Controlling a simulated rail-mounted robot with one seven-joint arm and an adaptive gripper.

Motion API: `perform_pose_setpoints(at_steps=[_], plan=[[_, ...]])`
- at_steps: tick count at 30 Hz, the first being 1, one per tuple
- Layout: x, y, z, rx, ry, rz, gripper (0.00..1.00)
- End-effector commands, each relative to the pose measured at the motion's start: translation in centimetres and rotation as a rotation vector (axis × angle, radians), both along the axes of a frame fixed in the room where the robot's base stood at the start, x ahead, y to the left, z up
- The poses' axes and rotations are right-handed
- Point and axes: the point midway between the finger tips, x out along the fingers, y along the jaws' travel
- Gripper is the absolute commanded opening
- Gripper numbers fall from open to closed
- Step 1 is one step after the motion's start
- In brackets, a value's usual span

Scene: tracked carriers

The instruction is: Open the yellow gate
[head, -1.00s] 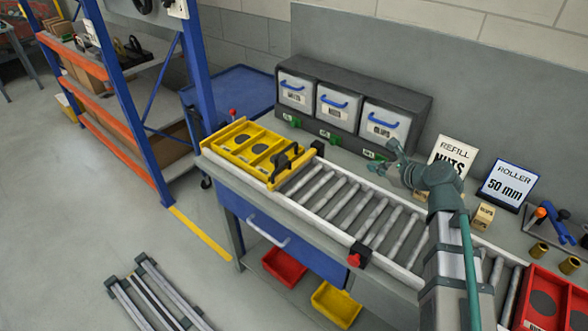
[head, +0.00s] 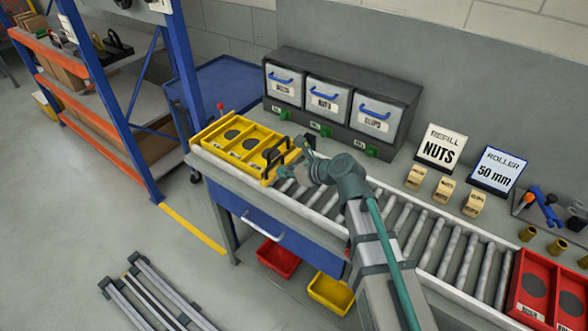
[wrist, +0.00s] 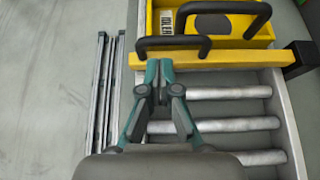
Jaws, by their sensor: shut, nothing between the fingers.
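The yellow gate (wrist: 240,59) is a flat yellow bar lying across the roller conveyor in the wrist view. It has a black handle (wrist: 172,42) near its left end and a black block (wrist: 298,60) at its right end. Behind it stands a yellow tray (head: 212,141) with round dark recesses and its own black handle. My gripper (wrist: 158,66) is shut and empty, its fingertips at the gate's near side just below the gate handle. Whether they touch the bar is unclear. In the head view my gripper (head: 287,168) partly hides the gate.
Bare rollers (head: 455,255) run right from the gate to red trays (head: 545,290). A dark rack of white drawers (head: 342,98) stands behind the conveyor. Signs (head: 442,147) and small wooden pieces (head: 444,188) stand on the bench at the right.

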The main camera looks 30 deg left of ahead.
Motion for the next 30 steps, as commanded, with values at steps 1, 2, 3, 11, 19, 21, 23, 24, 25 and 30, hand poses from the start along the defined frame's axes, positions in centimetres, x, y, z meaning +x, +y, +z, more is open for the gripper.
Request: perform_pose_setpoints(at_steps=[1,2,3,11,19,21,23,24,25,30], plan=[[0.1,0.8,-0.3,-0.001,0.002,0.001,0.00],[0.1,1.2,-0.6,-0.001,0.002,0.002,0.00],[0.1,1.6,-0.8,-0.001,0.002,0.001,0.00],[0.1,2.8,-1.7,0.000,0.001,0.001,0.00],[0.1,2.8,-1.7,0.000,0.000,0.000,0.00],[0.1,2.8,-1.7,0.000,0.000,0.000,0.00],[0.2,2.8,-1.6,0.000,0.003,-0.001,0.00],[0.2,2.8,-1.4,0.000,0.007,0.000,0.00],[0.2,2.8,-1.3,0.000,0.010,0.000,0.00],[0.6,2.9,0.0,0.003,0.058,-0.002,0.00]])
